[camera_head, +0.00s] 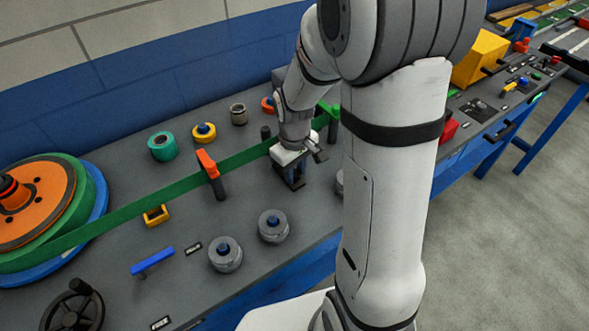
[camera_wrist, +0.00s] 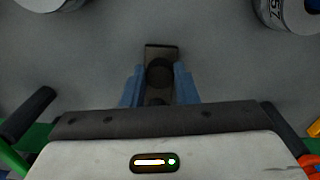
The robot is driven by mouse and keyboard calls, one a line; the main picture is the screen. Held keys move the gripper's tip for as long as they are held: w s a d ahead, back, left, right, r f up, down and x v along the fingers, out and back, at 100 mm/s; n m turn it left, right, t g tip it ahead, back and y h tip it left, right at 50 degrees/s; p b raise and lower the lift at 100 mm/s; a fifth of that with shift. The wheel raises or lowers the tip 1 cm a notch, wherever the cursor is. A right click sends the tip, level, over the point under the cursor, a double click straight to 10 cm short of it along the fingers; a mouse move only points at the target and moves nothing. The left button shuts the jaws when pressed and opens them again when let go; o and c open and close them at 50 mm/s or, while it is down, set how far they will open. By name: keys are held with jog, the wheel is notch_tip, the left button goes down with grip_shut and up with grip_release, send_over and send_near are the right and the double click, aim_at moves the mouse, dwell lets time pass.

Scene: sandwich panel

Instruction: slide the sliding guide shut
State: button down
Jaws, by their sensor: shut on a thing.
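My gripper (camera_head: 291,181) points down at the bench, close in front of the green band. In the wrist view its two blue fingers (camera_wrist: 159,88) are closed on both sides of a dark block with a round top feature. I take this block to be the sliding guide (camera_wrist: 161,52). Its far end sticks out past the fingers over the grey bench top. In the head view the fingers and my wrist mostly hide it, and its travel and end stop cannot be made out.
A green band (camera_head: 150,201) runs from the large reel (camera_head: 85,205) past an orange-topped post (camera_head: 209,168) and behind my gripper. Two grey weights (camera_head: 225,254) (camera_head: 273,226) stand in front. A blue handle (camera_head: 152,261) and several rolls are on the bench.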

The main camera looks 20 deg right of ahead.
jog(key=shift+w+a, duration=0.2)
jog(key=shift+w, duration=0.3)
jog(key=shift+w+a, duration=0.15)
jog(key=shift+w, duration=0.35)
jog(key=c, duration=1.1)
grip_release()
jog(key=shift+c, duration=0.2)
notch_tip(320, 180, up, 8)
jog(key=shift+a+f, duration=0.1)
jog(key=s+r+m+t, duration=0.1)
jog(key=s+r, duration=0.1)
jog(key=s, duration=0.3)
jog(key=s+r+m, duration=0.2)
jog(key=s, duration=0.3)
jog(key=s+r+m+t, duration=0.1)
jog(key=s+r+m, duration=0.1)
jog(key=s, duration=0.4)
jog(key=shift+d+r+t, duration=0.1)
jog(key=shift+d+t, duration=0.2)
jog(key=shift+d, duration=0.05)
